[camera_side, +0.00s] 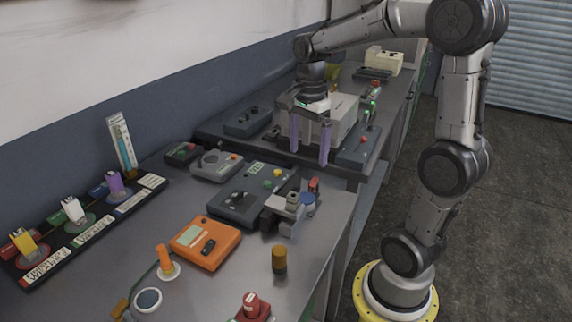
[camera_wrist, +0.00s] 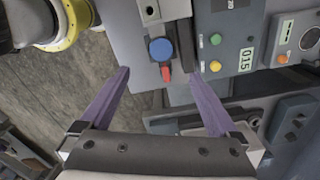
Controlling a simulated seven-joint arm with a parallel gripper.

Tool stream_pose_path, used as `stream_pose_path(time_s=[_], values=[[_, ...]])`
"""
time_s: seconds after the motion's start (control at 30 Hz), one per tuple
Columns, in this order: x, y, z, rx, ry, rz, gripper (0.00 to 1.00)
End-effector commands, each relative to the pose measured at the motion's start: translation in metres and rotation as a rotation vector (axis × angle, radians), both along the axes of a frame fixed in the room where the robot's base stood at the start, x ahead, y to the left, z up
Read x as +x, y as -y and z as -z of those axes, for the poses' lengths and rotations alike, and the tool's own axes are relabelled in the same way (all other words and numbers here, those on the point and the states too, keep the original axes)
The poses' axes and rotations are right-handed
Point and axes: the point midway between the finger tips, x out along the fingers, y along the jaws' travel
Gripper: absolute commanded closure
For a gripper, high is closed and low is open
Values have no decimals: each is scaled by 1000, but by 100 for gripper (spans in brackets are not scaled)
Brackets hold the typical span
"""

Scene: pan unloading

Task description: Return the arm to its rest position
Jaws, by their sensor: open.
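My gripper (camera_side: 312,143) hangs from the arm with its two purple fingers spread apart and pointing down. In the side view it is over the near edge of the far bench, in front of a light grey box. The wrist view shows both purple fingers (camera_wrist: 165,98) wide apart with nothing held between them. The arm reaches out from its base at the right, bent at the elbow above the far bench.
The near bench (camera_side: 220,295) carries a dark control box (camera_side: 240,205), an orange meter (camera_side: 205,243), a clamp-like device (camera_side: 288,208) with a blue knob (camera_wrist: 160,49), and a black rack (camera_side: 90,225). A grey box (camera_side: 340,118) stands behind the gripper. Open floor lies right.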

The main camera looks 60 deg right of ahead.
Motion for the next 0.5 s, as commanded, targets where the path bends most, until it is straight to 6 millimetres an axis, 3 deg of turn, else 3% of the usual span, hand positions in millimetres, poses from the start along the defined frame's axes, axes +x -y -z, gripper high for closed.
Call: stream_pose_path(time_s=[0.13,0.27,0.37,0.5], values=[[3,-10,-7,-10,22,-34,4],[-6,-41,-29,-41,97,-127,4],[-25,-72,-41,-75,177,-309,4],[-58,-108,-44,-150,288,-715,4]])
